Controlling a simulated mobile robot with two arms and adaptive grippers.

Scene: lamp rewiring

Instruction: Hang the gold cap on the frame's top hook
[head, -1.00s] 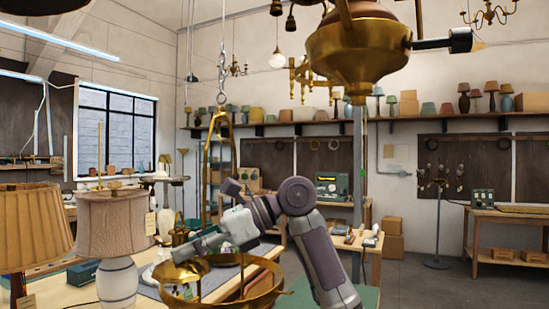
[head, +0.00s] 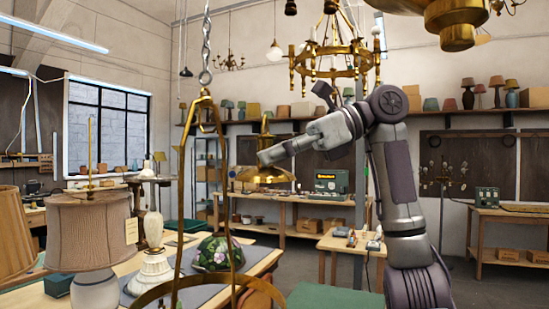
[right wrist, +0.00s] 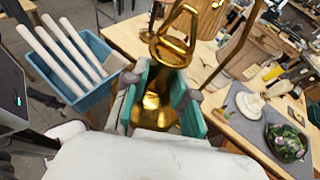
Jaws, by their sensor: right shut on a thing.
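The gold cap (head: 262,178) is a flared brass piece with a loop (head: 265,124) on top. My right gripper (head: 268,158) is shut on it and holds it upright in the air. In the right wrist view the cap (right wrist: 158,108) sits between the teal finger pads. The brass frame (head: 182,200) hangs from a chain (head: 206,45) at left of the gripper, with a ring at its bottom. Its top hook (head: 208,124) is under the apex and looks empty. The cap appears to the right of the frame, apart from it; depth is hard to judge. My left gripper is not in view.
A workbench (head: 262,262) below bears a lamp with a pleated shade (head: 88,232), a white lamp base (head: 152,245) and a floral shade (head: 218,254). A brass chandelier (head: 335,55) hangs above right. A blue bin (right wrist: 85,85) holds white tubes.

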